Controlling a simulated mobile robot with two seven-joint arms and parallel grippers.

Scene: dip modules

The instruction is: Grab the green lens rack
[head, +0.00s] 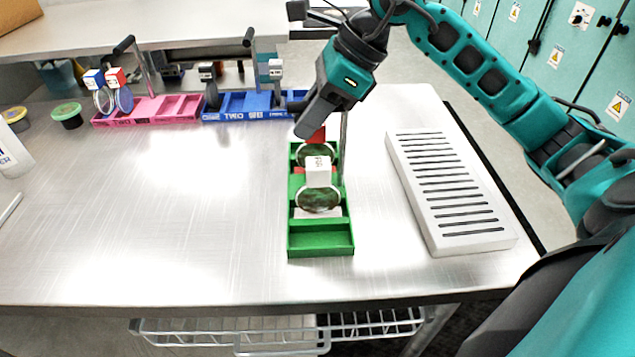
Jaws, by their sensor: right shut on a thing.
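The green lens rack (321,250) stands on the metal table, right of the middle, with its long side running away from me. It holds two round dark lenses with tabs, a white-tabbed one (318,199) in front and a red-tabbed one (316,152) behind. Its upright metal handle post (345,150) rises on the right side. My right gripper (318,125) reaches down from above at the rack's far end and is shut on its handle; the gripper hides the handle's top and the far end. The rack appears to rest on the table. My left gripper is not in view.
A pink rack (150,111) with two lenses and a blue rack (245,106) stand at the back. Small cups, one green-rimmed (67,114), sit at the back left. A white slotted tray (447,190) lies to the right. The table's left-middle is clear.

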